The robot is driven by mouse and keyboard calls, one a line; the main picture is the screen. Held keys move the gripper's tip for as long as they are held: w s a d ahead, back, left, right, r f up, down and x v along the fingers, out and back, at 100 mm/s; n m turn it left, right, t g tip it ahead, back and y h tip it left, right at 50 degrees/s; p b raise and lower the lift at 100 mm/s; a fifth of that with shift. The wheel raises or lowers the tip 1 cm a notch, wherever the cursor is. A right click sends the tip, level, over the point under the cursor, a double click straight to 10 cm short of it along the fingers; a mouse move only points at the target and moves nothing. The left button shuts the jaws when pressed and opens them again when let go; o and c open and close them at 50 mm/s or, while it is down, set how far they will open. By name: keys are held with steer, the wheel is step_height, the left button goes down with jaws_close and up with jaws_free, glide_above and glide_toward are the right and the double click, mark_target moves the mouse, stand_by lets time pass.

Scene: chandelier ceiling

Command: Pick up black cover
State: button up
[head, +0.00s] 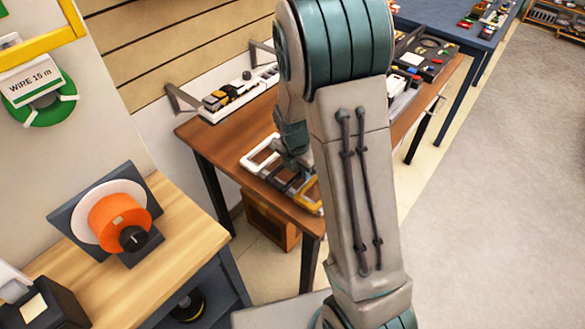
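No thing in view can be made out for certain as the black cover. A black tray-like object (426,54) with small coloured pieces lies at the far right end of the brown table (202,133). My arm crosses the middle of the head view and hides part of the tabletop. My gripper's fingertips do not show; the arm's far end, above the table's near part, is behind my arm links.
A model train-like item (227,98) lies along the table's back edge. At left, a wooden workbench (187,222) carries an orange reel (112,222). A blue table (455,30) stands behind. Open grey floor (490,190) lies to the right.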

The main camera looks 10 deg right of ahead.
mark_target(300, 173)
jaws_close()
steer(key=shift+r, duration=0.1)
steer(key=shift+r, duration=0.55)
step_height(300, 173, up, 3)
steer(key=shift+f, duration=0.2)
steer(key=s+d+r, duration=0.2)
steer(key=d+r, duration=0.1)
steer(key=d, duration=0.2)
steer(key=s+d+r+b, duration=0.1)
steer(key=s+d+r, duration=0.2)
steer(key=d+r, duration=0.1)
steer(key=shift+d, duration=0.8)
